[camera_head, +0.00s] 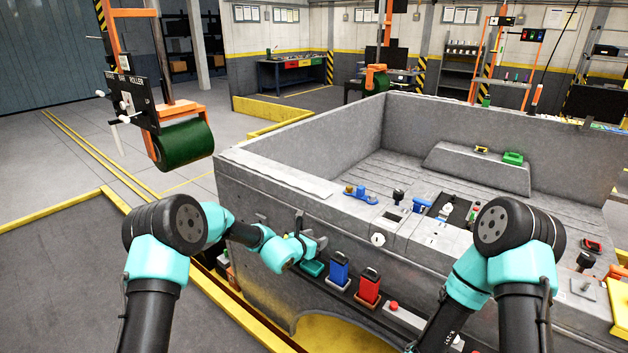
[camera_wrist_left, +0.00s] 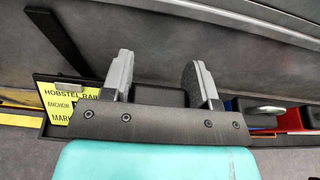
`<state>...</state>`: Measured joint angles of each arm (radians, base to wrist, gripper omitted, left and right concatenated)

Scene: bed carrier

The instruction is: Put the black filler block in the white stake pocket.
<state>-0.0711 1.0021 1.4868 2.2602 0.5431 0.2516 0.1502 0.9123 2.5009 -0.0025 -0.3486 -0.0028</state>
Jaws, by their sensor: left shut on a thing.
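My left gripper (camera_head: 312,243) is beside the outer wall of the grey bed, just below its top rail. In the left wrist view, the fingers of my left gripper (camera_wrist_left: 160,82) stand apart with a black block (camera_wrist_left: 158,95) between them. The block looks like the filler block; its lower part is hidden by the gripper's body. In the head view I cannot make the block out. I cannot surely pick out the white stake pocket; a small white round fitting (camera_head: 378,239) with a dark centre is on the bed's side. My right gripper is out of view.
A blue container (camera_head: 339,268) and a red container (camera_head: 369,285) stand on a ledge along the bed's side, right of my left gripper. Small tools, including a blue one (camera_head: 360,194), lie on the bed rail (camera_head: 280,180). A green roller (camera_head: 184,145) hangs at the left.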

